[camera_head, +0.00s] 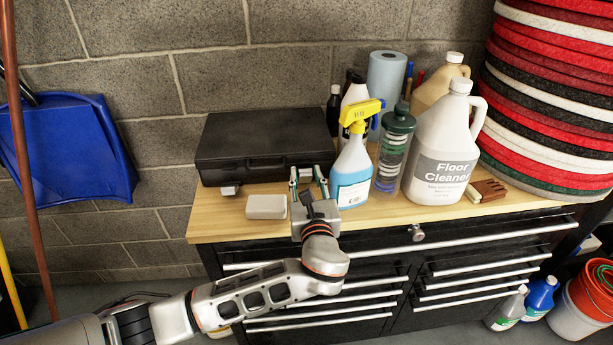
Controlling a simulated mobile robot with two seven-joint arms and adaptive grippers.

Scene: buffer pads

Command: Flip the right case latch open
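A closed black case (262,137) lies flat at the back left of the wooden cabinet top. Its handle is on the front face, with one latch (229,189) on the left of the front edge. My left gripper (308,182) is at the right part of the case's front, where the right latch sits. Its two fingers are spread apart, one on each side of that spot. The gripper largely hides the right latch, so I cannot tell its position or whether a finger touches it. My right gripper is out of view.
A grey block (266,206) lies left of my gripper. A spray bottle (353,165) stands close on its right, then a clear container (394,150) and a floor cleaner jug (441,148). The wooden top (222,222) is bare at its front left.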

